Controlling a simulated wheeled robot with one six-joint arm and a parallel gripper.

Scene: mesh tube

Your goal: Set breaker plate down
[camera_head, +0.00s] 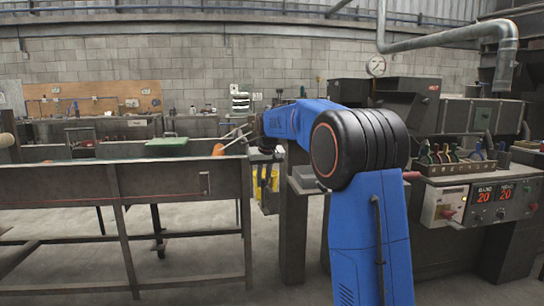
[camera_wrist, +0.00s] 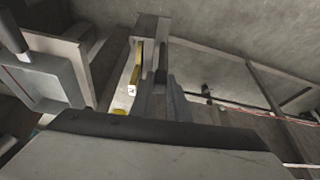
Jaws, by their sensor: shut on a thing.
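My gripper (camera_head: 266,152) is at the far end of my blue arm in the head view, small and dark, near the right end of the long bench. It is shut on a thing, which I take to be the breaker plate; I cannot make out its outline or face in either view. In the wrist view a broad grey block with a dark edge (camera_wrist: 150,128) fills the bottom, too close to tell what it is. The fingertips cannot be told apart clearly there.
A yellow container (camera_head: 267,182) is below my wrist. A control box with red displays (camera_head: 493,193) and a machine (camera_head: 468,117) stand at the right. Open floor lies in front of the bench.

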